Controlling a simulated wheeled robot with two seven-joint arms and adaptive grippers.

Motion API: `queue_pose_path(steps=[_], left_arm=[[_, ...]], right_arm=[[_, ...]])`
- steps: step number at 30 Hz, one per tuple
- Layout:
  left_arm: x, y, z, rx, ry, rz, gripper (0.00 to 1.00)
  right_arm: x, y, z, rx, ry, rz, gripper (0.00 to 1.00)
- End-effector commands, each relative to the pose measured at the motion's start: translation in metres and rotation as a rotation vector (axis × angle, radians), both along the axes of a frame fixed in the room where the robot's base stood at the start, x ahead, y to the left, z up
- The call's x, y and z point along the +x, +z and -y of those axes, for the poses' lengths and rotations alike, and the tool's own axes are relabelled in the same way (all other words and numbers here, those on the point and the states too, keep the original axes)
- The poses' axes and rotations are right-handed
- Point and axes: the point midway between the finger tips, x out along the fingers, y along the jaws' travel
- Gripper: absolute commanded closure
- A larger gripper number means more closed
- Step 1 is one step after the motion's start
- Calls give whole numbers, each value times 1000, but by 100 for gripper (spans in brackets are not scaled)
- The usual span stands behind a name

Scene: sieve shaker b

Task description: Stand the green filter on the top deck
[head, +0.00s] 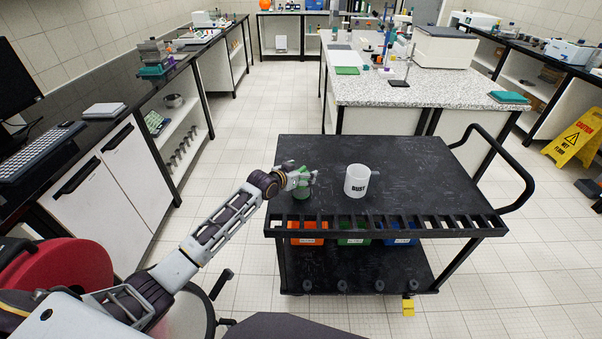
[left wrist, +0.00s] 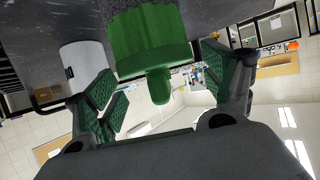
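The green filter (head: 302,191) is at the left part of the cart's black top deck (head: 420,180), near its slotted front edge. It looks upright on the deck, though its base is cut off in the left wrist view. There the filter (left wrist: 150,35) shows a ribbed body and a narrow stub pointing towards my palm. My left gripper (head: 300,177) is above the filter in the head view. In the left wrist view my left gripper (left wrist: 160,95) has its fingers spread, with visible gaps beside the stub. My right gripper is out of view.
Orange (head: 308,237), green (head: 354,238) and blue (head: 400,238) bins sit below the deck. The deck's right and back are clear. A red chair (head: 60,265) stands at the left.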

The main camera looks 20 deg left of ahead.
Motion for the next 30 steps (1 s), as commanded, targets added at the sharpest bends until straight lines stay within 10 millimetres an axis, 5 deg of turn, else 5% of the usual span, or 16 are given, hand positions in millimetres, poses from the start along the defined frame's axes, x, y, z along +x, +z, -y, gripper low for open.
queue_pose_path(steps=[16,30], left_arm=[[-5,5,-2,0,1,0,16],[-39,22,-13,0,1,0,16]], right_arm=[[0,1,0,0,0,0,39],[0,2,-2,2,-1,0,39]])
